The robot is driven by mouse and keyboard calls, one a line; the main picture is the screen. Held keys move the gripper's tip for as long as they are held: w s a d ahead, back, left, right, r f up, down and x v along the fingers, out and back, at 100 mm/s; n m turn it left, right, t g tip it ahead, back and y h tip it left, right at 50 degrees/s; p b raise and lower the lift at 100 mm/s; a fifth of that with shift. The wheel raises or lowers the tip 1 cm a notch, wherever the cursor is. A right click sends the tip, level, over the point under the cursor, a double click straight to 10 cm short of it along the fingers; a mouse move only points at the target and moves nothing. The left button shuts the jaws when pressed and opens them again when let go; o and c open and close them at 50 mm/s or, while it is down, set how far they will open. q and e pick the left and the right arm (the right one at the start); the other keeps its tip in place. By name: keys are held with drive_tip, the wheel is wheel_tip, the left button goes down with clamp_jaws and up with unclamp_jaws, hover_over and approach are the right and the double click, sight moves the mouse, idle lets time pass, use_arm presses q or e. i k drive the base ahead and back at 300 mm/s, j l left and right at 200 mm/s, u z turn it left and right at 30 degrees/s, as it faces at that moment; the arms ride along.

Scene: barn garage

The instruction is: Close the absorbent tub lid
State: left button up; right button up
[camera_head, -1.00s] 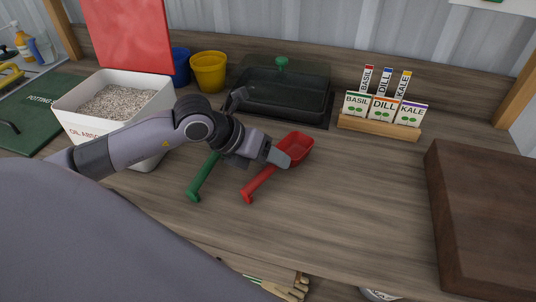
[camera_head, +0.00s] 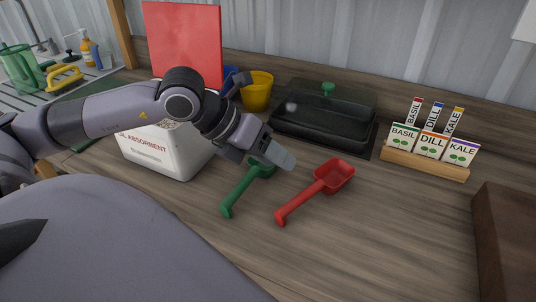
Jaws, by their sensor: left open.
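The white absorbent tub (camera_head: 172,152) stands on the workbench left of centre, with grey granules partly showing at its top behind my arm. Its red lid (camera_head: 183,42) stands upright, open, at the tub's back edge. My left arm crosses in front of the tub and hides much of its opening. My left gripper (camera_head: 274,158) is open and empty, to the right of the tub, above the green scoop. One finger shows clearly. My right gripper is not in view.
A green scoop (camera_head: 236,194) and red scoop (camera_head: 308,197) lie right of the tub. Behind are a yellow pot (camera_head: 257,92) and a dark propagator tray with clear cover (camera_head: 322,125). Seed packets in a wooden stand (camera_head: 425,164) and a brown block (camera_head: 507,240) are right. Front bench is clear.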

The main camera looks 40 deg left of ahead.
sight(179, 35)
drive_tip(key=k+j, duration=0.8)
drive_tip(key=j, duration=0.1)
